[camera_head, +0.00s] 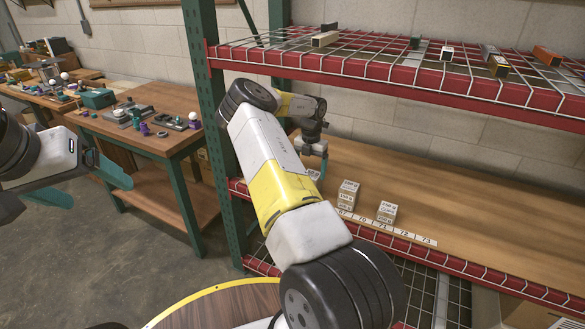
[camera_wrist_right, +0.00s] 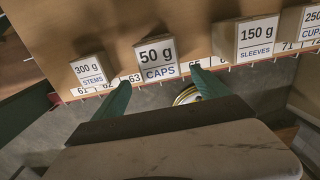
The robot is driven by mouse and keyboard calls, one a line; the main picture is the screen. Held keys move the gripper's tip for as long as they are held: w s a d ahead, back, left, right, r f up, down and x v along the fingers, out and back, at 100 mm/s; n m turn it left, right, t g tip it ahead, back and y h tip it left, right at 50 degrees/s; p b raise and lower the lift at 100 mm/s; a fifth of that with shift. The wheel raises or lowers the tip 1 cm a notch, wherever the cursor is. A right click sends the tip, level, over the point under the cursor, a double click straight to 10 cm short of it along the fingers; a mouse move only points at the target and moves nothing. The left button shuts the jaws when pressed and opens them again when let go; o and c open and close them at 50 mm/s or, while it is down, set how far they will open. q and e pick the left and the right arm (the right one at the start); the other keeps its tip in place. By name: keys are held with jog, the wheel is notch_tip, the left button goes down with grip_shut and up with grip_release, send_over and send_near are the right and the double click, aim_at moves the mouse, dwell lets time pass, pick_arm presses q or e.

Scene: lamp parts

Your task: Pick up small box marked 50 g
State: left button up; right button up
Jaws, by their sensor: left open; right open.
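The small box marked 50 g CAPS (camera_wrist_right: 157,57) stands on the wooden shelf near the front edge in the right wrist view. My right gripper (camera_wrist_right: 160,79) is open, with its two teal fingers pointing at the box from the front, one toward each side. The fingers appear short of the box, with nothing held. In the head view my right gripper (camera_head: 313,150) is over the shelf and largely covers this spot, so I cannot make out the 50 g box there. My left gripper (camera_head: 100,190) is open and empty at the far left, away from the shelf.
A 300 g STEMS box (camera_wrist_right: 90,70) stands left of the 50 g box. A 150 g SLEEVES box (camera_wrist_right: 257,40) and a 250 g box (camera_wrist_right: 311,25) stand right. A red-edged wire shelf (camera_head: 400,72) hangs above. A cluttered workbench (camera_head: 150,140) stands left.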

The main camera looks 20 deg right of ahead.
aim_at(312, 179)
jog(key=f, duration=0.5)
jog(key=shift+w+d, duration=0.1)
jog(key=shift+d, duration=0.15)
jog(key=c, duration=1.4)
jog(key=shift+r, duration=0.1)
jog(key=shift+c, duration=0.2)
